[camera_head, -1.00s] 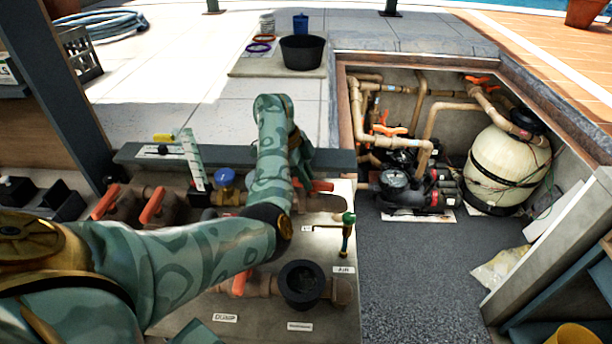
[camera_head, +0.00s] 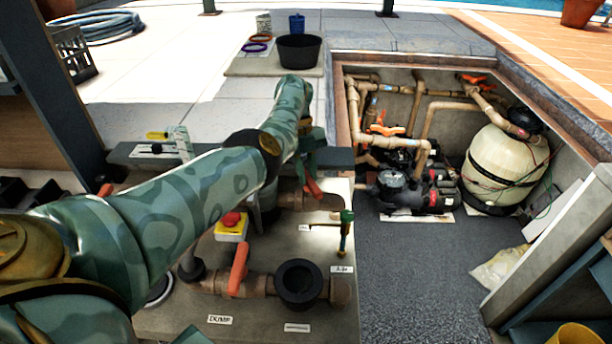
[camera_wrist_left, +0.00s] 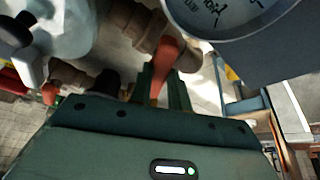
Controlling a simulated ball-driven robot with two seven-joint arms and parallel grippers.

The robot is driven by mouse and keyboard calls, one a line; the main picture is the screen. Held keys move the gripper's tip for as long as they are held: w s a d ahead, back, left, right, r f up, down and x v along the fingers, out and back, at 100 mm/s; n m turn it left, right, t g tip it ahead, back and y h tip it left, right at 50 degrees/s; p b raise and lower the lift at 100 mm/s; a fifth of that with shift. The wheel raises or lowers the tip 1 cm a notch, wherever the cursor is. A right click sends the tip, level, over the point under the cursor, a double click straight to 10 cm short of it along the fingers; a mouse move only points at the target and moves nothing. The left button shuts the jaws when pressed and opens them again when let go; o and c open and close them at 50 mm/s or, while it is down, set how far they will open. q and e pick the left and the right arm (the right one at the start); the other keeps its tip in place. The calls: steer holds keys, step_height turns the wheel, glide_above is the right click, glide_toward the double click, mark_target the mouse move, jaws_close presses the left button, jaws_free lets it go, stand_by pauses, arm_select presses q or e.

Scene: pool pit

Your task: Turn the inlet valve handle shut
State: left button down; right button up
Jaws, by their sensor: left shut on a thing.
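An orange valve handle (camera_head: 314,188) sits on the tan pipe (camera_head: 325,201) near the back right of the bench board. It now slants down and to the right. My left gripper (camera_head: 306,177) is at this handle, reaching down from above. In the left wrist view its two green fingers (camera_wrist_left: 162,88) are shut around the orange handle (camera_wrist_left: 166,60), whose upper part shows beyond them. The label on this valve is too small to read. My left forearm hides the back left of the board.
A second orange handle (camera_head: 238,268) stands upright on the front pipe, beside a black cup (camera_head: 299,284). A red button on a yellow box (camera_head: 231,226) and a green-topped brass valve (camera_head: 345,232) are nearby. A round gauge (camera_wrist_left: 220,12) is close to the fingers.

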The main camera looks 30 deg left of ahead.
arm_select(q)
steer(key=m+b, duration=0.2)
steer(key=m+g+y, duration=0.1)
steer(key=m, duration=0.1)
steer(key=shift+w+d+f+b, duration=0.15)
steer(key=shift+w+d+b, duration=0.1)
steer(key=shift+b, duration=0.15)
steer(key=shift+m+y+b, duration=0.3)
steer(key=shift+m+b, duration=0.25)
steer(key=shift+m, duration=0.25)
steer(key=c, duration=1.3)
jaws_free()
steer(key=shift+w, duration=0.1)
